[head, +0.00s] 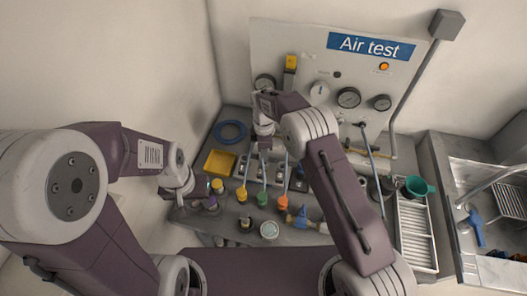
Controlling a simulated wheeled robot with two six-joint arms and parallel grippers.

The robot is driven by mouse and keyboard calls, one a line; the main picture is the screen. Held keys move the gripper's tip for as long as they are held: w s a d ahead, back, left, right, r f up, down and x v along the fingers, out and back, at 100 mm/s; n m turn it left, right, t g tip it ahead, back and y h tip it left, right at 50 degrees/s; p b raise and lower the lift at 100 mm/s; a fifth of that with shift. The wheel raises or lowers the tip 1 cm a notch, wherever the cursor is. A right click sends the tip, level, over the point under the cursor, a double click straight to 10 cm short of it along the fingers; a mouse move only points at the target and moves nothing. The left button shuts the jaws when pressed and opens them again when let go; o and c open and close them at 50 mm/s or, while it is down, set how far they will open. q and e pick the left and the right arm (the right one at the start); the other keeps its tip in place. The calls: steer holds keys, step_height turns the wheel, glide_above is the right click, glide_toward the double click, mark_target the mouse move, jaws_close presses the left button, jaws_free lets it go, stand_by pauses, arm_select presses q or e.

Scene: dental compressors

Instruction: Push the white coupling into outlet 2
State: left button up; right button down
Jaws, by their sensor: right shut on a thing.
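My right gripper (264,151) points down over the back of the bench, above the metal outlet row (271,178). It is shut on a small pale thing, apparently the white coupling, which is mostly hidden by the jaws and wrist. I cannot tell whether the coupling touches an outlet. Outlet 2 cannot be picked out by number at this size. Yellow (242,195), green (262,199) and orange (283,202) couplings with pale hoses stand along the front of the row. My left gripper (204,197) is low at the bench's left side; its jaws are too small to read.
The Air test panel (315,62) with gauges stands behind the bench. A yellow tray (220,161) and a blue hose coil (230,131) lie at the left. A blue-and-orange tool (300,219) and a round pale-topped jar (269,230) are in front. A sink is at right.

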steer(key=shift+f, duration=0.1)
stand_by(0.3)
steer(key=shift+f+b, duration=0.8)
steer(key=shift+f, duration=0.5)
steer(key=c, duration=0.9)
jaws_free()
steer(key=shift+c, duration=0.2)
steer(key=shift+r, duration=0.1)
step_height(320, 180, up, 9)
steer(key=shift+b, duration=0.45)
